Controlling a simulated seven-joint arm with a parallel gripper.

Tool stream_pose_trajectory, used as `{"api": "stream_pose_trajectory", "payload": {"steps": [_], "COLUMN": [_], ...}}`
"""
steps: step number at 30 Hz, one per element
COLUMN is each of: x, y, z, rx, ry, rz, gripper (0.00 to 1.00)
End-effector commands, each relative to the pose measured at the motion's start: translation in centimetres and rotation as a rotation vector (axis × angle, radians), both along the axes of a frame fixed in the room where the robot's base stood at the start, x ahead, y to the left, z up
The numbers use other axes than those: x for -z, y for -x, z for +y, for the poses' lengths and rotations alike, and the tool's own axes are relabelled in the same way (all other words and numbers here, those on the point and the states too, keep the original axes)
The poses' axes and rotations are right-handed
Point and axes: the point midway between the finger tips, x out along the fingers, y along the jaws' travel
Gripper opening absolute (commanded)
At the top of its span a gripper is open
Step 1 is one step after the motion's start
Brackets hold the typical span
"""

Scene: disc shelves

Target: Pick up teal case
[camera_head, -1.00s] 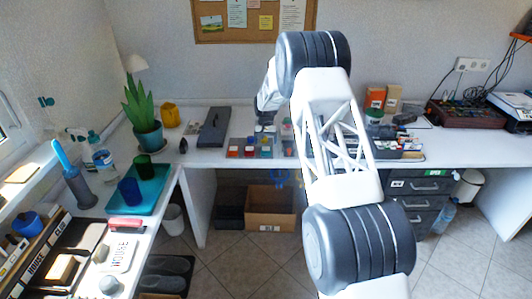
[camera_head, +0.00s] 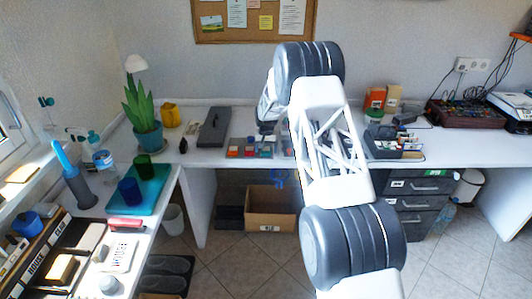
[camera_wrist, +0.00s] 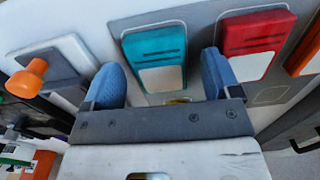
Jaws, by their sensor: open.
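The teal case (camera_wrist: 155,58) lies flat on a grey board in the wrist view, a pale label on its near half. My gripper (camera_wrist: 160,65) is open, one blue finger to the left of the teal case and one to its right. The fingers reach beside its near part; I cannot tell whether either touches it. In the head view the teal case (camera_head: 265,150) is a small patch at the right end of a short row on the back desk, with my gripper (camera_head: 266,132) just above it.
A red case (camera_wrist: 252,42) lies right of the teal one, close to the right finger, with an orange case (camera_wrist: 308,58) beyond it. An orange-knobbed object (camera_wrist: 30,78) stands left of the left finger. A dark grey box (camera_head: 214,127) lies left of the row.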

Motion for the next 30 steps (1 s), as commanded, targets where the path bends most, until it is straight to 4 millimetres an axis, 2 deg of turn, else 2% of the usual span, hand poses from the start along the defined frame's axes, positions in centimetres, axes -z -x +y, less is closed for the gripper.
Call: {"api": "stream_pose_trajectory", "payload": {"steps": [17,27,28,30], "x": [0.11,0.1,0.1,0.09], "y": [0.0,-0.01,-0.01,-0.01], "z": [0.0,0.0,0.0,0.0], "rx": [0.0,0.0,0.0,0.0], "ry": [0.0,0.0,0.0,0.0], "rz": [0.0,-0.001,-0.001,-0.001], "gripper": [0.83,0.32,0.29,0.29]}}
